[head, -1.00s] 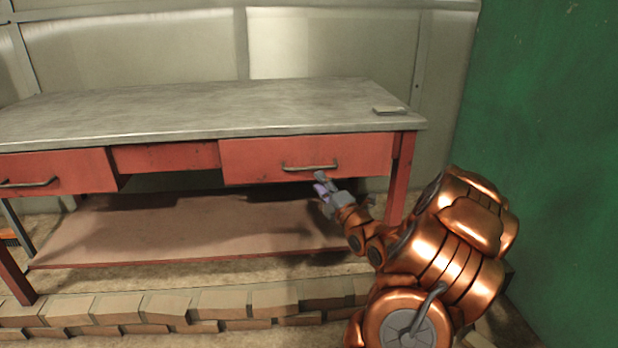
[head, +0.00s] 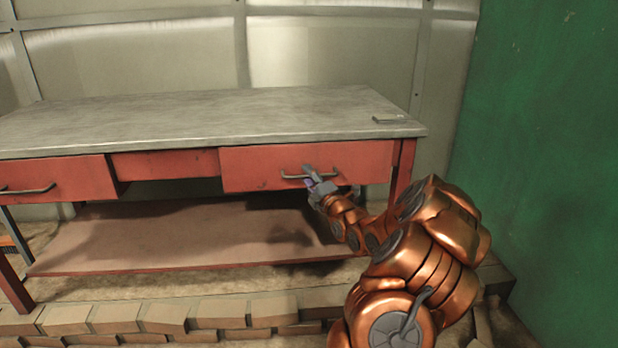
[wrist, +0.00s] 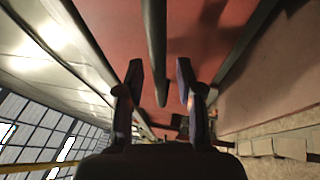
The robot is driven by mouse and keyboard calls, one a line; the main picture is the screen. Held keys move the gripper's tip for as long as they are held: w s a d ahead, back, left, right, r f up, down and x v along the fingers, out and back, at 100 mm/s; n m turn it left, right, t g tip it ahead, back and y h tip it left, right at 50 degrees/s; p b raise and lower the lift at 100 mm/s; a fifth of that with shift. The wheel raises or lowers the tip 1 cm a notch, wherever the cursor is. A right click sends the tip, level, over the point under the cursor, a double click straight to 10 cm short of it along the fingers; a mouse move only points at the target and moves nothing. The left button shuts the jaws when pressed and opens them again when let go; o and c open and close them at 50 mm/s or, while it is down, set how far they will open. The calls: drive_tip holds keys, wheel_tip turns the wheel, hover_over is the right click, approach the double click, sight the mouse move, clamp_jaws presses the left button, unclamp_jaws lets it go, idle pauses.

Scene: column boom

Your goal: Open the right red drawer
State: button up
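The right red drawer (head: 260,169) sits under the right part of the grey-topped workbench, with a dark bar handle (head: 325,174) on its front. It looks shut. My gripper (head: 309,178) is at the drawer front, by the middle-left part of the handle. In the wrist view my gripper (wrist: 161,85) is open, its two fingers apart. The handle (wrist: 156,50) runs between the fingers, with a gap visible on each side. The drawer's red face (wrist: 195,50) fills the area behind the handle. Contact between fingers and drawer front cannot be told.
A left red drawer (head: 60,178) with its own handle is at the left. The lower shelf (head: 170,240) lies below the drawers. A row of bricks (head: 180,317) runs along the floor in front. A green wall (head: 550,150) stands at the right. A small flat object (head: 388,118) lies on the benchtop.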

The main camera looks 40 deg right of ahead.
drive_tip(key=shift+c, duration=0.3)
clamp_jaws()
idle(0.5)
